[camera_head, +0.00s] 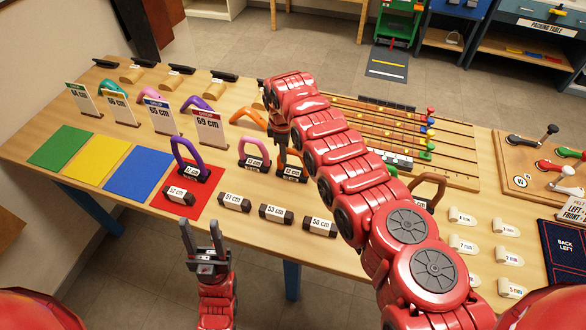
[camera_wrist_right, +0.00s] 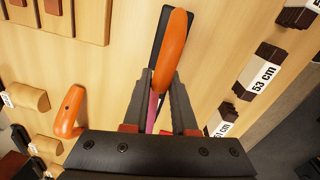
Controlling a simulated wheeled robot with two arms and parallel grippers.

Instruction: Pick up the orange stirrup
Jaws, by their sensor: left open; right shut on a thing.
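The orange stirrup (camera_wrist_right: 174,45) stands edge-on between the fingers of my right gripper (camera_wrist_right: 158,95), which is shut on it. Its black base (camera_wrist_right: 157,40) shows below it over the wooden table. In the head view the right gripper (camera_head: 282,140) points down over the stirrup's labelled black base (camera_head: 290,173); the arm hides much of the stirrup. I cannot tell whether the base is clear of the table. A pink stirrup (camera_head: 254,148) stands just left of it. My left gripper (camera_head: 201,232) is open and empty, in front of the table's near edge.
A purple stirrup (camera_head: 188,158) stands on the red mat (camera_head: 195,200). Black-ended blocks with cm labels, such as the 53 cm block (camera_head: 275,214), line the front. Another orange arch (camera_head: 248,117) lies behind. A strung board (camera_head: 385,130) is at the right. Green, yellow and blue mats (camera_head: 139,172) are bare.

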